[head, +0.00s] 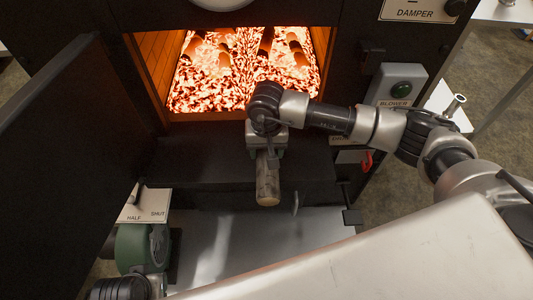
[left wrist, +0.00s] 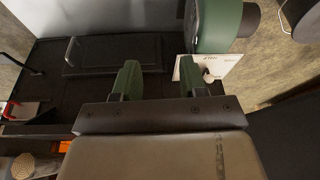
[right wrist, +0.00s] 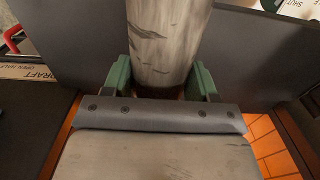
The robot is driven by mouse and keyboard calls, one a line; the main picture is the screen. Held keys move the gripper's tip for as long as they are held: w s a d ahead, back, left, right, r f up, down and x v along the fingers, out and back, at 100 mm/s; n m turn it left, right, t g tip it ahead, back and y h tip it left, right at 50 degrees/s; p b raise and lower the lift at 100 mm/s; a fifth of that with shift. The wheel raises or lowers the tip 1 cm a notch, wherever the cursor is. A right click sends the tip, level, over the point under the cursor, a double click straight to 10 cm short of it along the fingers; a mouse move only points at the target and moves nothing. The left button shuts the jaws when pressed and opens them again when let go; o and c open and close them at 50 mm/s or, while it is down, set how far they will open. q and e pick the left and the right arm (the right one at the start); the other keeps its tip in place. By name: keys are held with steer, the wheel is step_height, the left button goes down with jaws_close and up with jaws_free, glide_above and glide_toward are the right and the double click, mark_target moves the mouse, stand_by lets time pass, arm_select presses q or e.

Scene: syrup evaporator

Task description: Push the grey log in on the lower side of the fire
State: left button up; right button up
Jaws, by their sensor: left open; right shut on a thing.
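The grey log (head: 267,188) is in my right gripper (head: 266,150), just outside the firebox mouth, its near end pointing back toward me. In the right wrist view the grey log (right wrist: 167,35), with dark streaks, stands between the two green fingers of the right gripper (right wrist: 161,82). The gripper and wrist hide its other end in the head view. The fire (head: 215,80) glows behind the wrist, with several dark logs in its bed. My left gripper (left wrist: 158,82) is open and empty in the left wrist view. I cannot make out its fingers in the head view.
The dark firebox door (head: 60,160) stands open at the left. A black ledge (head: 205,165) runs below the mouth. A green rounded housing (head: 140,247) and a HALF/SHUT plate (head: 146,206) are lower left. The blower box (head: 400,85) is right of the mouth.

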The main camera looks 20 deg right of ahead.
steer(key=shift+w+d+f+b, duration=0.3)
steer(key=shift+w+f+b, duration=0.3)
steer(key=shift+w, duration=0.2)
steer(key=shift+w+d+f+b, duration=0.15)
steer(key=shift+w+f+b, duration=0.15)
steer(key=shift+w+b, duration=0.2)
steer(key=shift+w+d+f+b, duration=0.1)
steer(key=shift+w+f+b, duration=0.2)
steer(key=shift+w, duration=0.2)
steer(key=shift+w+d+f+b, duration=0.15)
steer(key=shift+w+f+b, duration=0.1)
steer(key=shift+w+b, duration=0.3)
steer(key=shift+w+d+f+b, duration=0.15)
steer(key=shift+w+f+b, duration=0.1)
steer(key=shift+w+b, duration=0.25)
arm_select(q)
steer(key=w+d+r+t+h, duration=0.1)
steer(key=w+d+r+t, duration=0.1)
steer(key=w+r+t, duration=0.3)
steer(key=shift+w+d+r+t, duration=0.15)
steer(key=shift+w+r+t, duration=0.2)
steer(key=shift+t, duration=0.05)
arm_select(e)
steer(key=shift+w, duration=0.1)
steer(key=o, duration=1.2)
steer(key=shift+f, duration=0.1)
